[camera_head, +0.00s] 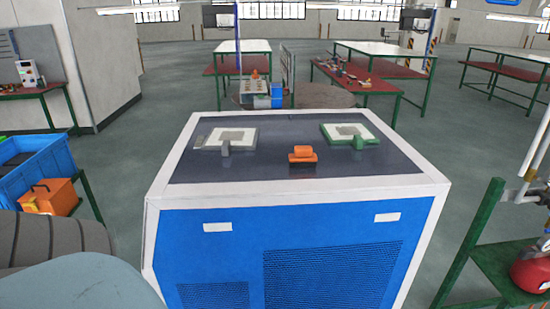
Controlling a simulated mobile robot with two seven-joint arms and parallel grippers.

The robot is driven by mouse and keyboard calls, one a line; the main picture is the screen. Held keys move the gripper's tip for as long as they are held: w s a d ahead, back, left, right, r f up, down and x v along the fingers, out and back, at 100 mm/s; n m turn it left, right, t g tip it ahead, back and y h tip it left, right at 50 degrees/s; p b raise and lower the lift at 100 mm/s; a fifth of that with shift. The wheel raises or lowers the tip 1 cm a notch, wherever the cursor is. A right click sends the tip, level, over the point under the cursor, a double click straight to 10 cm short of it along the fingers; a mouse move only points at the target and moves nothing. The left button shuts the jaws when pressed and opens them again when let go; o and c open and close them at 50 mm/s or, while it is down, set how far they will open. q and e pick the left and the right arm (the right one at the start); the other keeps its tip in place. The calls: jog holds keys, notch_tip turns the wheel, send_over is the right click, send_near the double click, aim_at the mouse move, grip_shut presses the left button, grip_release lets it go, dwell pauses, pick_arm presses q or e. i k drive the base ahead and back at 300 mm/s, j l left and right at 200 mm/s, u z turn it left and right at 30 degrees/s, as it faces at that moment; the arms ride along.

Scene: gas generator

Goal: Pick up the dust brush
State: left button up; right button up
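A small orange object with a dark base (302,154), which looks like the dust brush, sits on the dark top of the blue and white cabinet (250,172), near the middle of its front half. It is upright and nothing touches it. A white square plate with a grey frame and handle (228,139) lies to its left. A similar white plate with a green frame and handle (349,136) lies to its right. Neither of my grippers shows in the head view.
At the left are a blue crate (35,162) and an orange box (52,196). At the right is a green stand (475,240) with a red cylinder (532,270). Tables with red shelves (350,78) stand behind. Grey floor lies open on both sides of the cabinet.

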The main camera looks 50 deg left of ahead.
aim_at(302, 157)
jog(key=k+u, duration=0.2)
jog(key=u, duration=1.1)
